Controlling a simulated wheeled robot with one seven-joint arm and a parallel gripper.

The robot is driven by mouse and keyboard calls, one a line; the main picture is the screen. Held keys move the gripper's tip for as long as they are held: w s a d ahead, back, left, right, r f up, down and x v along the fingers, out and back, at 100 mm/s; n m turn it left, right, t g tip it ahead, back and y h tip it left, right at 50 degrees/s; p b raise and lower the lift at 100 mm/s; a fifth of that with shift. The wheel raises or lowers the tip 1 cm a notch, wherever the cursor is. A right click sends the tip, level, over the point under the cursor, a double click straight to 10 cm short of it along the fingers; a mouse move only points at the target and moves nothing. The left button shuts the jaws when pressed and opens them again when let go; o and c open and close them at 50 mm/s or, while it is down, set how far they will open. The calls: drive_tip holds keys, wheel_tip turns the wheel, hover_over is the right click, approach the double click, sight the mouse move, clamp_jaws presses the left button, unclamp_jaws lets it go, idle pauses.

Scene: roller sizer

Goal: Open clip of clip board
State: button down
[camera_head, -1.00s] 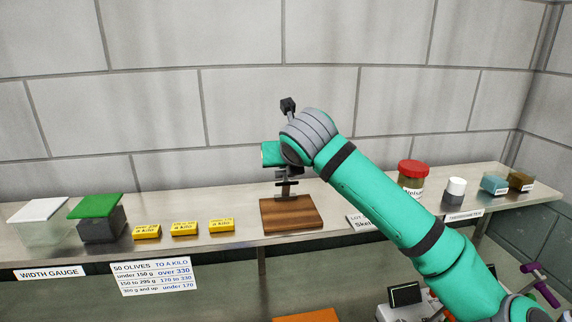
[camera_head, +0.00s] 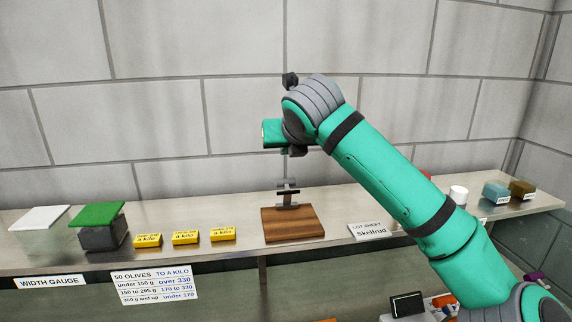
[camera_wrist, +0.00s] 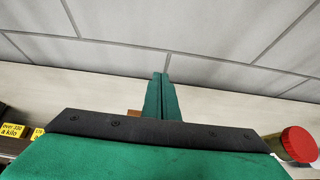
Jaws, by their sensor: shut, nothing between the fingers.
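The clip board is a brown wooden board (camera_head: 293,224) on the steel shelf, with a dark metal clip (camera_head: 288,193) standing at its back edge. Whether the clip is open or shut is too small to tell. My gripper (camera_wrist: 160,78) is shut and empty, its green fingers together in the wrist view. In the head view my wrist is above the clip, with a visible gap between them, and the fingertips are hard to make out. A small brown patch, probably the board (camera_wrist: 134,113), shows beside the fingers in the wrist view; the clip is hidden there.
On the shelf (camera_head: 350,203), several yellow blocks (camera_head: 185,238), a green-lidded box (camera_head: 103,232) and a white-lidded box (camera_head: 40,218) stand left. A lot sheet sign (camera_head: 372,231) and a red-lidded jar (camera_wrist: 299,145) are right. A block wall (camera_head: 240,120) rises behind.

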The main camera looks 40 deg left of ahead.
drive_tip(key=r, duration=0.3)
drive_tip(key=shift+s+d+r, duration=0.15)
drive_tip(key=shift+d, duration=0.05)
idle(0.5)
